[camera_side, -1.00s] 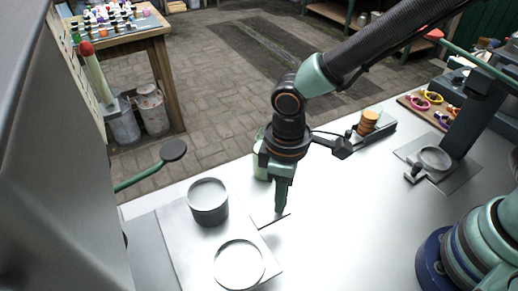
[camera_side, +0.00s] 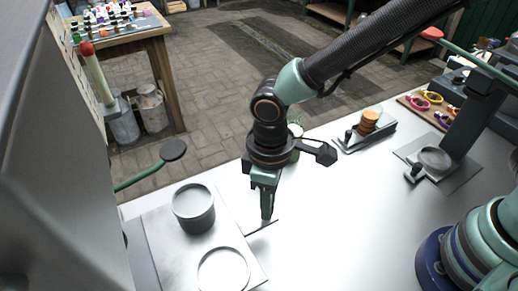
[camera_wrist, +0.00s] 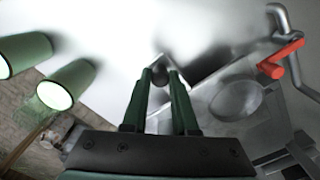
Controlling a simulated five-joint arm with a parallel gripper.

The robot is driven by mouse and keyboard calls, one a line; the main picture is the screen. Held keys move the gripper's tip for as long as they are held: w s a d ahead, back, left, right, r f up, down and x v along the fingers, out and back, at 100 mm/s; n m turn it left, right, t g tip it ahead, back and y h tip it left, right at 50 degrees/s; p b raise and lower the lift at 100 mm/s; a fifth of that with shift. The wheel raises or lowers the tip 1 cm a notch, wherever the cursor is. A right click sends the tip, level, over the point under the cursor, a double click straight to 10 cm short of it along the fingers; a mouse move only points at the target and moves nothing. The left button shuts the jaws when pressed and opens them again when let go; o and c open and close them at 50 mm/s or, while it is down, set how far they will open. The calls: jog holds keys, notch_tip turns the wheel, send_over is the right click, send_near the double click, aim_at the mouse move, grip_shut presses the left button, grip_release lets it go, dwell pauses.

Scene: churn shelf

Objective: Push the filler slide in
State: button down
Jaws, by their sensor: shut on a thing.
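The filler slide (camera_side: 165,247) is a flat grey plate at the lower left of the side view, beside the large grey machine body (camera_side: 60,170). It bears a grey cup (camera_side: 194,210) and a pale round ring (camera_side: 223,271). My gripper (camera_side: 267,217) points down at the slide's right edge, by a thin dark bar (camera_side: 261,229). In the wrist view its green fingers (camera_wrist: 160,78) are closed around a small dark knob (camera_wrist: 160,72). A round grey hollow (camera_wrist: 238,100) shows right of the fingers. The fingers partly hide the knob.
A green lever with a dark knob (camera_side: 173,150) sticks out above the slide. Pale green cups (camera_wrist: 66,82) stand left in the wrist view. A red handle (camera_wrist: 280,58) is at upper right.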

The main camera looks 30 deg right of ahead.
send_near(214, 241)
notch_tip(214, 241, down, 5)
jog(key=shift+a+f, duration=0.15)
jog(key=c, duration=0.7)
grip_release()
notch_tip(214, 241, up, 12)
jog(key=shift+r, duration=0.1)
